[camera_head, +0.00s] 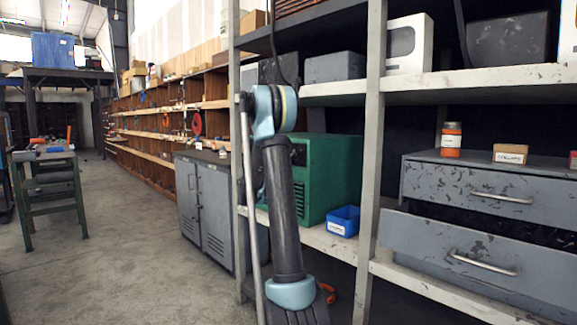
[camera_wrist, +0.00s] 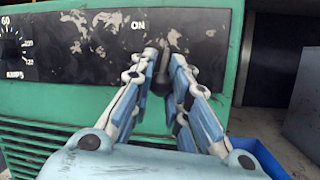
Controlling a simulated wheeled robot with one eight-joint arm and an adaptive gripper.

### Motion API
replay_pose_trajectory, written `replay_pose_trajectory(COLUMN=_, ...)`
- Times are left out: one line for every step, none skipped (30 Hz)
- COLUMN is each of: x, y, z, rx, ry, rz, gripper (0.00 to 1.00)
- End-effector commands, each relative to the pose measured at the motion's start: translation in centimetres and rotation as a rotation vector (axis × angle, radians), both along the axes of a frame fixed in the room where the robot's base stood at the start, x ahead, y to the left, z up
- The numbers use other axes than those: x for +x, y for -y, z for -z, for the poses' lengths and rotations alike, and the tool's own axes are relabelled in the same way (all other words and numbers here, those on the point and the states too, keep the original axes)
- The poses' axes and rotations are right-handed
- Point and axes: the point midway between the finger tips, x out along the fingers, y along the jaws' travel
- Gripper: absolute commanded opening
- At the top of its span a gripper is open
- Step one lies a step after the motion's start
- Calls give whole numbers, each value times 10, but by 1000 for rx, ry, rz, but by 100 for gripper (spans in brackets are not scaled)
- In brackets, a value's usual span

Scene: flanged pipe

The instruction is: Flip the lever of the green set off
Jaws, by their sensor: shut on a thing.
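The green set (camera_head: 335,172) stands on a shelf in the head view, partly hidden behind my arm. Its green front and worn black panel (camera_wrist: 85,52) fill much of the wrist view. The panel carries an "ON" label and part of a dial (camera_wrist: 10,45) at the left. My gripper (camera_wrist: 162,58) is at the panel, just below and right of "ON". Its fingers are closed around the dark lever (camera_wrist: 162,80), which is mostly hidden between them. I cannot tell the lever's exact position. The gripper is hidden in the head view.
A blue bin (camera_head: 343,221) sits on the shelf right of the green set; it also shows low right in the wrist view (camera_wrist: 262,155). A pale shelf post (camera_head: 369,170) stands close to my arm. Grey drawers (camera_head: 480,190) are at the right. Open floor lies left.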

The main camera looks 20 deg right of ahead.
Motion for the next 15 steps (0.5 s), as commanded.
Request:
replay_pose_trajectory(x=0, y=-2, z=1, rx=2, ry=-1, rz=-4, gripper=0)
replay_pose_trajectory(x=0, y=-2, z=1, rx=2, ry=-1, rz=-5, gripper=0)
replay_pose_trajectory(x=0, y=-2, z=1, rx=2, ry=-1, rz=-5, gripper=0)
replay_pose_trajectory(x=0, y=-2, z=1, rx=2, ry=-1, rz=-5, gripper=0)
replay_pose_trajectory(x=0, y=-3, z=1, rx=3, ry=-1, rz=-5, gripper=0)
replay_pose_trajectory(x=0, y=-3, z=1, rx=3, ry=-1, rz=-5, gripper=0)
replay_pose_trajectory(x=0, y=-3, z=1, rx=3, ry=-1, rz=-5, gripper=22)
replay_pose_trajectory(x=0, y=-3, z=1, rx=3, ry=-1, rz=-5, gripper=29)
replay_pose_trajectory(x=0, y=-3, z=1, rx=3, ry=-1, rz=-5, gripper=38)
replay_pose_trajectory(x=0, y=-3, z=1, rx=3, ry=-1, rz=-5, gripper=38)
replay_pose_trajectory(x=0, y=-2, z=1, rx=3, ry=-1, rz=-4, gripper=38)
replay_pose_trajectory(x=0, y=-2, z=1, rx=2, ry=-1, rz=-4, gripper=38)
replay_pose_trajectory(x=0, y=-2, z=1, rx=2, ry=-1, rz=-4, gripper=38)
replay_pose_trajectory(x=0, y=-2, z=1, rx=2, ry=-1, rz=-4, gripper=38)
replay_pose_trajectory(x=0, y=-2, z=1, rx=2, ry=-1, rz=-4, gripper=38)
